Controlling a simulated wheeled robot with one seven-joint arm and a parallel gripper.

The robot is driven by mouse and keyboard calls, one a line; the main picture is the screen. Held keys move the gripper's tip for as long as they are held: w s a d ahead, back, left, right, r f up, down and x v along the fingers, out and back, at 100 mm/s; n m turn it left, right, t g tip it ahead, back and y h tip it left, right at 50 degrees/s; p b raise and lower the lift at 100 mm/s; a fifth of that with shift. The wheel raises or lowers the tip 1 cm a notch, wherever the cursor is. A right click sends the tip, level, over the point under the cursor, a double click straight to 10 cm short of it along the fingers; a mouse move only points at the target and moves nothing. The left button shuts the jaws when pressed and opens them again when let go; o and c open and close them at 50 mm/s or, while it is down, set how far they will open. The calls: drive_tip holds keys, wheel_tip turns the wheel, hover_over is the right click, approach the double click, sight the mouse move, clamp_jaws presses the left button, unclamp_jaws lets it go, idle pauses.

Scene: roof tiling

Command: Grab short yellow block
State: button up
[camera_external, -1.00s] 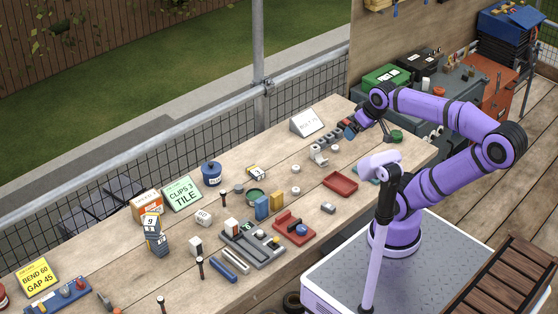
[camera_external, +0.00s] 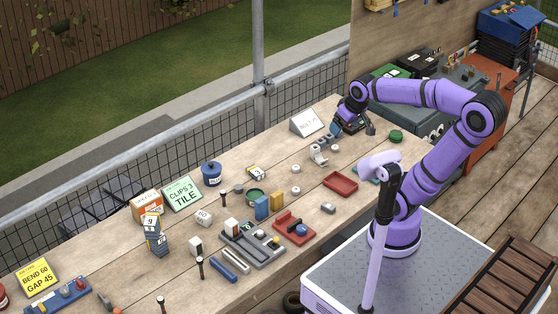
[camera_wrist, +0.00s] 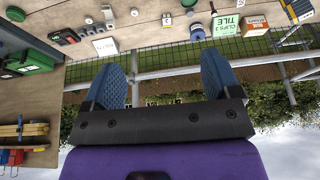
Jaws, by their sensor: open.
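A small yellow block (camera_external: 276,202) stands upright on the workbench in the external view, close beside a slightly taller blue block (camera_external: 262,207). I cannot pick it out for certain in the wrist view. My gripper (camera_external: 354,130) is over the far right part of the bench, well away to the right of the yellow block. In the wrist view my gripper (camera_wrist: 160,72) has its two blue fingers wide apart with nothing between them.
A green tin (camera_external: 254,196) is just behind the blocks, a grey tray (camera_external: 262,252) in front, and a red holder (camera_external: 294,228) to the right. A red tray (camera_external: 340,183) lies between the blocks and my gripper. A white sign (camera_external: 308,123) stands by the mesh fence.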

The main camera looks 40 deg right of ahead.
drive_tip(key=w+a+f+g, duration=0.1)
drive_tip(key=w+a+f, duration=0.1)
drive_tip(key=w+f, duration=0.5)
drive_tip(key=g, duration=0.3)
hover_over(277, 193)
drive_tip(key=f, duration=2.5)
drive_tip(key=shift+s+d+f, duration=0.15)
drive_tip(key=shift+s, duration=0.1)
drive_tip(key=f, duration=1.1)
drive_tip(key=shift+w+a+f, duration=0.2)
drive_tip(key=shift+a, duration=0.05)
drive_tip(key=c, duration=1)
